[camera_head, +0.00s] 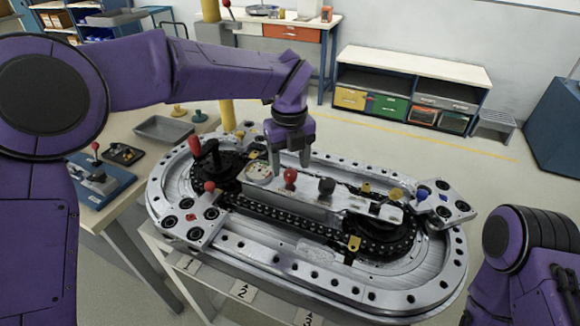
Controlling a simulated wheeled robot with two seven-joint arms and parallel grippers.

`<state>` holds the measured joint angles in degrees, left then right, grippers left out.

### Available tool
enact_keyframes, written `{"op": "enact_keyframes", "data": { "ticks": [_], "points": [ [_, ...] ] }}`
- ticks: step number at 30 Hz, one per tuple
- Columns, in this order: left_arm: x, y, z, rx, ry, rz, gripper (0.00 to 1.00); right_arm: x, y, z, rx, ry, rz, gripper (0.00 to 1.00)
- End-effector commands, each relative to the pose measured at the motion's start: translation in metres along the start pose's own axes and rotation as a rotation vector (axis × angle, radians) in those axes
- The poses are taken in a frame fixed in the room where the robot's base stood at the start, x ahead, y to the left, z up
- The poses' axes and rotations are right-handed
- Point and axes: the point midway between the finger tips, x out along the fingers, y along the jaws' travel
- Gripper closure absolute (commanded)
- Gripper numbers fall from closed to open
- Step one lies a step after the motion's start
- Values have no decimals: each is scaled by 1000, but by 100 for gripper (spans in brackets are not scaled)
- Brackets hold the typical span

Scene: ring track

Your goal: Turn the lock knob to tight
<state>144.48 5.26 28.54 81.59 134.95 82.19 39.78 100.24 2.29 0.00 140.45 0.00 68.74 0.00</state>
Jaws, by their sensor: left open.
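The silver oval ring track (290,262) stands on a table in the middle of the view. Along its central bar are a round pale dial (259,172), a red knob (290,178), a dark block-like knob (326,187) and a yellow knob (395,193). I cannot tell which of these is the lock knob, and no tight mark is readable. My left gripper (290,166) points down with its fingers apart, over the bar near the dial and the red knob. Contact with the red knob cannot be made out. My right arm shows at the lower right; its gripper is out of view.
A red-handled lever (195,146) rises at the track's left end. A side table at left holds a grey tray (163,129) and a blue fixture (98,183). A low shelf with bins (408,92) stands behind. The floor between is clear.

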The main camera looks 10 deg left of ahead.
Motion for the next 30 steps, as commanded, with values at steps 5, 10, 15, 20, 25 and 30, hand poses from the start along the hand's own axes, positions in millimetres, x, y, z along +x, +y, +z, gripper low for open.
{"op": "enact_keyframes", "data": {
  "ticks": [5,10,15,20,25,30],
  "points": [
    [24,-1,0,2,0,2,39,-3,0,-2,1,2,-1,57],
    [29,-1,0,1,1,1,39,-3,0,-2,1,2,-1,57],
    [29,-2,0,2,0,1,48,-3,0,-2,1,2,-1,57],
    [29,-2,0,3,0,1,95,-3,0,-2,1,2,-1,57],
    [29,-2,0,6,0,1,95,-3,0,-2,1,2,-1,57],
    [29,-2,0,36,0,1,95,-5,0,-3,1,2,-1,57]
  ]
}}
